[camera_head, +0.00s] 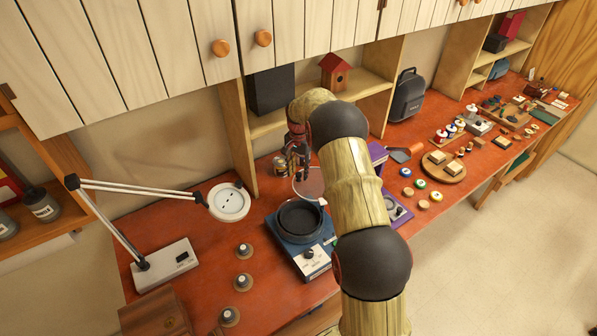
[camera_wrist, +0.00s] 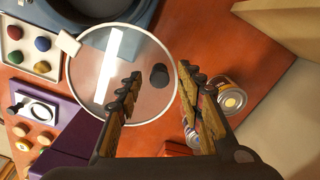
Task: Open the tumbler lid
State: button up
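The tumbler (camera_head: 302,258) is a blue machine with a dark round bowl (camera_head: 300,217) on the orange bench; the bowl's top is uncovered. Its lid (camera_head: 309,182) is a clear, light-rimmed disc raised at the bowl's back edge. In the wrist view the lid (camera_wrist: 95,75) fills the upper middle, with a black knob (camera_wrist: 159,76) near its right rim and a pale tab at the tumbler side. My gripper (camera_wrist: 160,72) is open, its dark fingertips on either side of the knob in the picture; I see no clear contact. My arm hides part of the bench.
Paint cans (camera_wrist: 232,97) stand close to the right finger. A lamp (camera_head: 230,202) stands left of the tumbler; shelves and cabinets are behind and above.

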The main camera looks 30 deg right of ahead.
jog(key=shift+r, duration=0.1)
notch_tip(320, 180, up, 7)
jog(key=shift+r, duration=0.15)
dwell(0.3)
dwell(0.5)
jog(key=shift+w+n, duration=0.15)
jog(key=shift+n, duration=0.35)
jog(key=s+f, duration=0.1)
jog(key=s+a+f+n, duration=0.1)
jog(key=s, duration=0.1)
jog(key=s+f+n, duration=0.1)
jog(key=shift+s+a+f+g, duration=0.2)
jog(key=shift+s+a+g, duration=0.15)
jog(key=shift+g, duration=0.05)
jog(key=s+a+r+n+t+b, duration=0.2)
jog(key=s+a+b, duration=0.3)
jog(key=s+a, duration=0.3)
jog(key=s+a+r+n+t+b, duration=0.2)
jog(key=s+a+r+n+b, duration=0.2)
jog(key=s, duration=1.1)
jog(key=s+a+r+n+t+b, duration=0.2)
jog(key=s+a+r+n+b, duration=0.1)
jog(key=s+a, duration=0.8)
jog(key=shift+s+a+r+b, duration=0.3)
jog(key=shift+s+r+b, duration=0.2)
jog(key=shift+s+b, duration=0.6)
